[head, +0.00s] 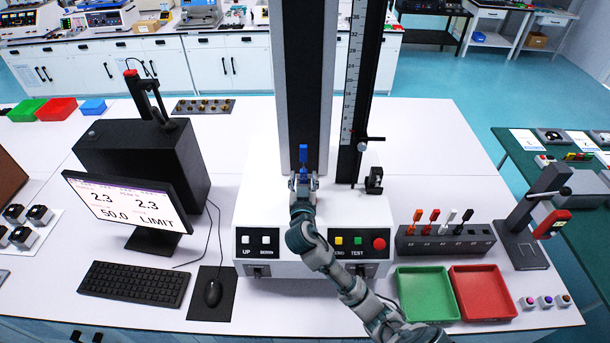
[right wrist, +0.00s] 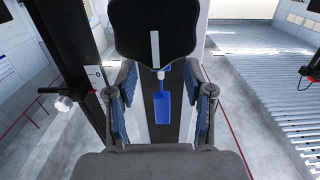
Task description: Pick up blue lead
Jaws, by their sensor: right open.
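The blue lead (head: 303,154) stands upright at the foot of the tester's dark column. My right gripper (head: 303,182) is just in front of and below it in the head view. In the right wrist view, the blue lead (right wrist: 162,108) appears between the two blue-padded fingers of my right gripper (right wrist: 163,92). Gaps show on both sides, and the fingers are apart and hold nothing. The lower end of the lead is hard to make out in the head view. My left gripper is in neither view.
A dark rack (head: 445,240) holds red, orange, white and black leads at right. A green tray (head: 427,294) and a red tray (head: 482,292) lie in front of it. A ruler post (head: 358,100) rises close right of my gripper. A monitor (head: 128,205) stands left.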

